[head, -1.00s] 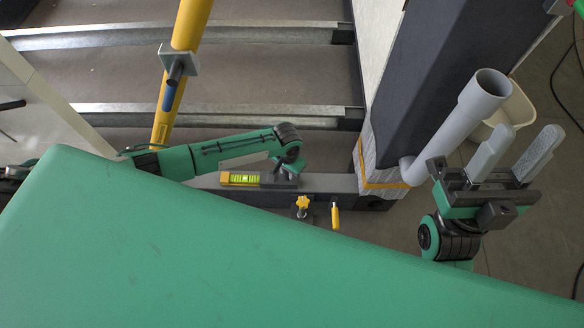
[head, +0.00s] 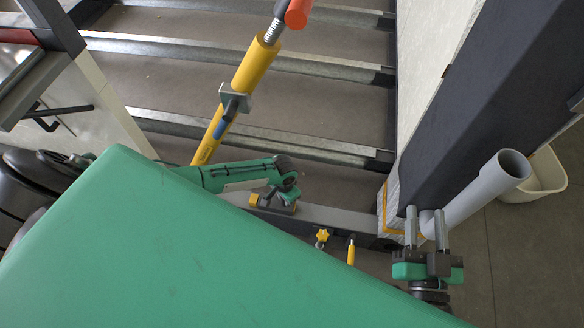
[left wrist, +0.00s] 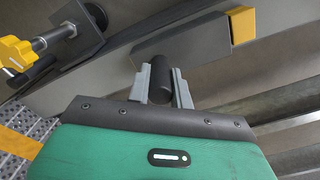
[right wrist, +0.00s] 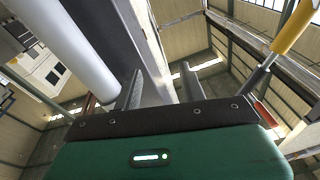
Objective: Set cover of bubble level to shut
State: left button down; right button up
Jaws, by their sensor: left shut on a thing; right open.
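The bubble level (head: 254,199) lies on the dark beam, with a yellow end showing at the left in the head view. Its yellow end also shows in the left wrist view (left wrist: 242,25). The dark grey sliding cover (left wrist: 200,50) sits against that yellow end, and no green vial shows. My left gripper (left wrist: 160,80) is shut on the black round knob (left wrist: 160,68) of the cover. In the head view the left gripper (head: 282,193) partly hides the level. My right gripper (head: 426,225) is open and empty, away at the right in front of the grey pipe.
A yellow star knob (head: 322,236) and a yellow-handled pin (head: 351,252) stick out below the beam. A yellow post (head: 240,85) rises behind it. A grey pipe (head: 480,195) and a dark column (head: 480,90) stand at the right.

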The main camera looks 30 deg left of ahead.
pick_arm(q)
jog(key=shift+s+a, duration=0.2)
jog(key=shift+a, duration=0.55)
pick_arm(e)
jog(key=f, duration=0.1)
jog(key=f+g, duration=0.1)
jog(key=s+f, duration=0.1)
jog(key=shift+a+g, duration=0.4)
pick_arm(q)
jog(key=c, duration=1.3)
grip_release()
jog(key=shift+o, duration=0.2)
